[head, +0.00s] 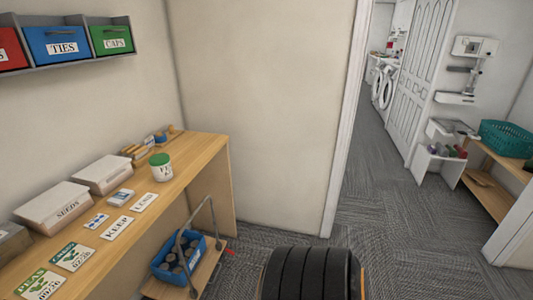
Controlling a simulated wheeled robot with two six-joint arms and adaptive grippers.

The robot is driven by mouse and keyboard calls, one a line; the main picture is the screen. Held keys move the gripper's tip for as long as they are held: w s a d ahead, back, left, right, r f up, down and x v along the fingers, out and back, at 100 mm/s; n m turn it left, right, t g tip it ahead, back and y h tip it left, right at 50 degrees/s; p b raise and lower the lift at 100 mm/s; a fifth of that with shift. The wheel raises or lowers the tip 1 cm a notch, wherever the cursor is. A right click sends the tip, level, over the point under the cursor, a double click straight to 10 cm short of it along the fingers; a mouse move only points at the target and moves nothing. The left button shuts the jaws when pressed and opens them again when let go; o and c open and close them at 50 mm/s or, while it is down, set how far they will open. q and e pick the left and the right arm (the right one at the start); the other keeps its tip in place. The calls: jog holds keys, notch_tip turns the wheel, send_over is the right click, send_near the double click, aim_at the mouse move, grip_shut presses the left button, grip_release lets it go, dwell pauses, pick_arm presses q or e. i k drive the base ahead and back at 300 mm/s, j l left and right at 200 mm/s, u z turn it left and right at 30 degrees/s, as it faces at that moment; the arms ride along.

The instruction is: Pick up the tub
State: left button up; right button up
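A small white tub (161,171) with a green lid stands upright on the wooden bench (185,170) along the left wall. It has dark lettering on its front that is too small to read. It stands near the bench's right part, behind the LEND and KEEP cards. Neither of my grippers shows in the head view, so nothing is seen touching the tub.
White boxes (53,204) stand left of the tub, and flat cards (117,228) lie before it. Below the bench, a trolley holds a blue crate (168,273) of cans. A dark ribbed shape I cannot identify fills the bottom centre. Carpet (385,225) is clear toward the doorway.

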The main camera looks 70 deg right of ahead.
aim_at(161, 165)
jog(key=z, duration=1.35)
jog(key=l, duration=0.1)
